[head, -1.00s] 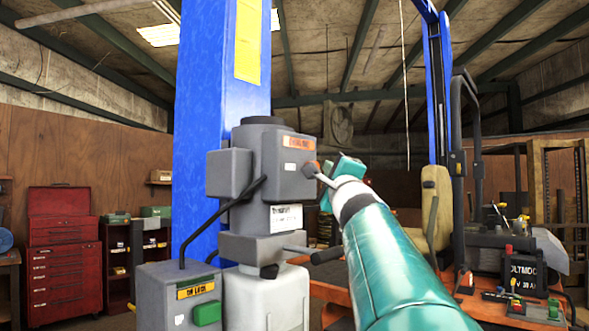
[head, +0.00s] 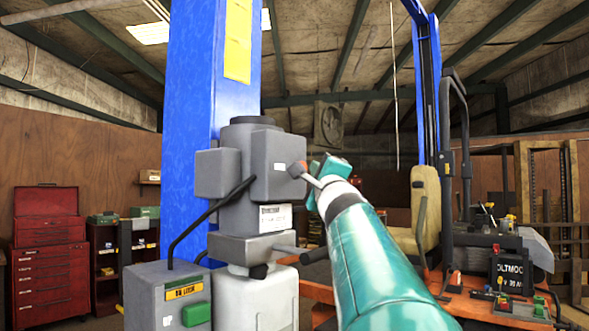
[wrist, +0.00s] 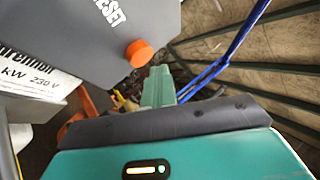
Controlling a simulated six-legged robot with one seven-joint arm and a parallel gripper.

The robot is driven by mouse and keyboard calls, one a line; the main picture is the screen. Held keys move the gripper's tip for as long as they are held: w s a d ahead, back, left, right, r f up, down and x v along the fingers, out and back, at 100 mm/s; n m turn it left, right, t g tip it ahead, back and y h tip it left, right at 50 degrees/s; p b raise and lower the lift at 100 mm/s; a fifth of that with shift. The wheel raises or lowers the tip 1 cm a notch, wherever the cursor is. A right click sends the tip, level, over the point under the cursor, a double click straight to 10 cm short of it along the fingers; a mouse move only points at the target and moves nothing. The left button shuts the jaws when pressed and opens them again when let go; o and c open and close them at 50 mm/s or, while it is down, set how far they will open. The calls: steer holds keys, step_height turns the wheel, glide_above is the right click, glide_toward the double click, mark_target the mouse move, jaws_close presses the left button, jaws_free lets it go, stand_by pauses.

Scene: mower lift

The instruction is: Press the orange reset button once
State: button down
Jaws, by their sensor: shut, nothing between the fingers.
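The orange reset button (head: 296,169) sticks out of the right side of a grey motor housing (head: 270,175) in front of a blue post. In the wrist view the round orange button (wrist: 138,53) sits at the edge of the grey face, beside the white word RESET. My gripper (wrist: 157,75) is shut and empty, its fingertips just below and right of the button. A small gap seems to show between them in the wrist view. In the head view my arm comes in from the lower right, its slim tip close by the button; contact cannot be told there.
A blue lift post (head: 190,140) stands behind the housing. A grey box (head: 150,300) with a green button and a white tank (head: 255,300) are below. A horizontal handle (head: 290,249) juts right under the housing. A forklift-like machine (head: 480,260) stands right.

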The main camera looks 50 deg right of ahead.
steer(key=shift+s, duration=0.9)
steer(key=shift+s, duration=0.1)
steer(key=shift+s+d, duration=0.15)
steer(key=shift+s, duration=1.05)
steer(key=shift+s+d, duration=0.15)
steer(key=shift+s, duration=1.05)
